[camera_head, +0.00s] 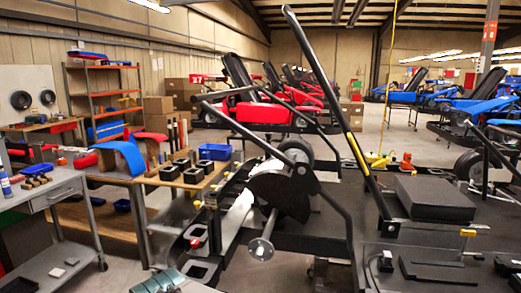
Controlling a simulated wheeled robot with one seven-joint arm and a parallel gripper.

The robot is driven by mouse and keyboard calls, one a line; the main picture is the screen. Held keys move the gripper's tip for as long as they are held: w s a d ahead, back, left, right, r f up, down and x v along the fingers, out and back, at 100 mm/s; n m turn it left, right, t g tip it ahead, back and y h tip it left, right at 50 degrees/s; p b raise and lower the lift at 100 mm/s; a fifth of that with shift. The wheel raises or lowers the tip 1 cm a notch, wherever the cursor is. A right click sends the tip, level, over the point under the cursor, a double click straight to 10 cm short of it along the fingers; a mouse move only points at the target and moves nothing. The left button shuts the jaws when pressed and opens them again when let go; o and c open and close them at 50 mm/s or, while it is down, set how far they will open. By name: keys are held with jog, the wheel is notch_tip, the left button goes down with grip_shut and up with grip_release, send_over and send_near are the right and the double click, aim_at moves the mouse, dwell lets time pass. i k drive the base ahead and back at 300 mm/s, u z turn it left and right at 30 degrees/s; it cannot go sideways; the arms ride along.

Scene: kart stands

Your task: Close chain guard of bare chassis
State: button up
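The bare chassis (335,243), a black kart frame without bodywork, fills the centre and right foreground. A dark, rounded plate (280,196) that looks like the chain guard stands tilted at its near left side, beside a pale silver curved piece (238,213). A round metal hub (261,249) on an axle end sits just below the plate. I cannot tell for certain how far the guard is open or where its hinge lies. My gripper is not clearly seen in this view.
A long black bar (335,100) slants up across the chassis. A wooden bench (190,180) with black blocks and a blue bin (214,152) stands close on the left. A grey cart (45,190) is farther left. Red and blue karts stand behind.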

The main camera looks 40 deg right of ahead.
aim_at(269, 181)
jog(key=z, duration=0.95)
jog(key=i, duration=0.85)
jog(key=z, duration=1)
